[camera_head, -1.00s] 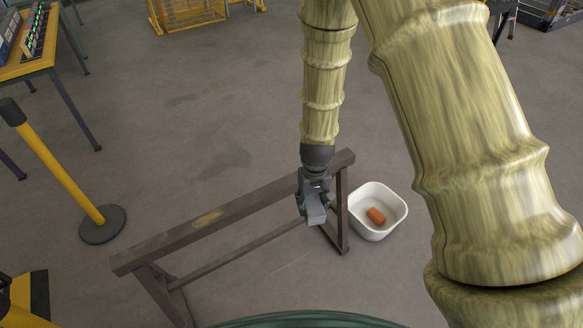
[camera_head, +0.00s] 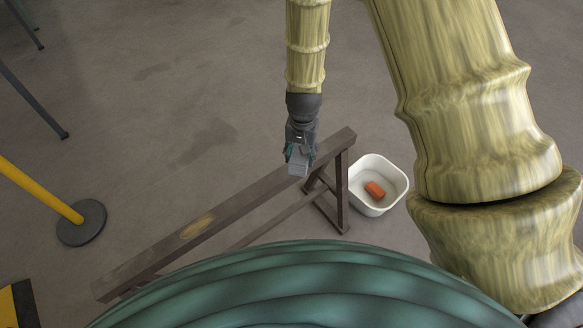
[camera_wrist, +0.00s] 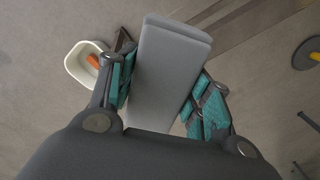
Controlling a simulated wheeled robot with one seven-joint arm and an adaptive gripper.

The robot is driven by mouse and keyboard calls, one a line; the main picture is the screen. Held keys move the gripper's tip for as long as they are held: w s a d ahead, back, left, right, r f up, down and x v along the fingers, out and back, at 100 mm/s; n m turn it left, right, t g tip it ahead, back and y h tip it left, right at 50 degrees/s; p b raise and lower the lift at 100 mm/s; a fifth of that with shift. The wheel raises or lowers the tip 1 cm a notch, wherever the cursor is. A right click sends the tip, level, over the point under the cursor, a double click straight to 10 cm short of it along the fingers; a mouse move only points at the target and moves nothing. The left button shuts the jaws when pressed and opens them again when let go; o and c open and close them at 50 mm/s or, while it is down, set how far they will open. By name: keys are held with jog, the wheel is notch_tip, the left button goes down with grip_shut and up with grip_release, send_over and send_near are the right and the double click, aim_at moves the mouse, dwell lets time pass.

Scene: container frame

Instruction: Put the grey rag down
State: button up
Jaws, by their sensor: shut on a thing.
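The grey rag (camera_wrist: 168,60) shows in the wrist view as a smooth, folded, block-like piece between the teal-padded fingers. My gripper (camera_wrist: 165,85) is shut on it. In the head view, the gripper (camera_head: 299,150) points downward and the rag (camera_head: 298,168) shows below its fingers. The rag overlaps the top beam of a dark brown trestle (camera_head: 250,193) near its right end. I cannot tell whether it touches the beam or hangs above it.
A white tub (camera_head: 392,196) with an orange block (camera_head: 375,189) in it stands on the floor right of the trestle. A yellow post on a dark round base (camera_head: 82,222) is at the left.

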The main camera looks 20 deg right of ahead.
jog(key=s+d+f+m+b, duration=0.3)
jog(key=f+m+b, duration=0.2)
jog(key=m, duration=0.8)
jog(key=s+d+f+m+b, duration=0.3)
jog(key=s+f+m+b, duration=0.15)
jog(key=m, duration=0.85)
jog(key=w+a+p, duration=0.1)
jog(key=w+a, duration=0.1)
jog(key=w, duration=0.3)
jog(key=w+a+f+p, duration=0.1)
jog(key=w+a, duration=0.1)
jog(key=w, duration=0.3)
jog(key=w+a+f+p, duration=0.1)
jog(key=w+a, duration=0.1)
jog(key=w, duration=0.3)
jog(key=shift+w, duration=0.3)
jog(key=shift+f+p, duration=0.5)
jog(key=shift+f, duration=1.2)
jog(key=shift+f, duration=0.1)
jog(key=o, duration=1.3)
jog(key=shift+c, duration=0.2)
notch_tip(320, 180, up, 12)
jog(key=b, duration=0.1)
jog(key=shift+b, duration=0.3)
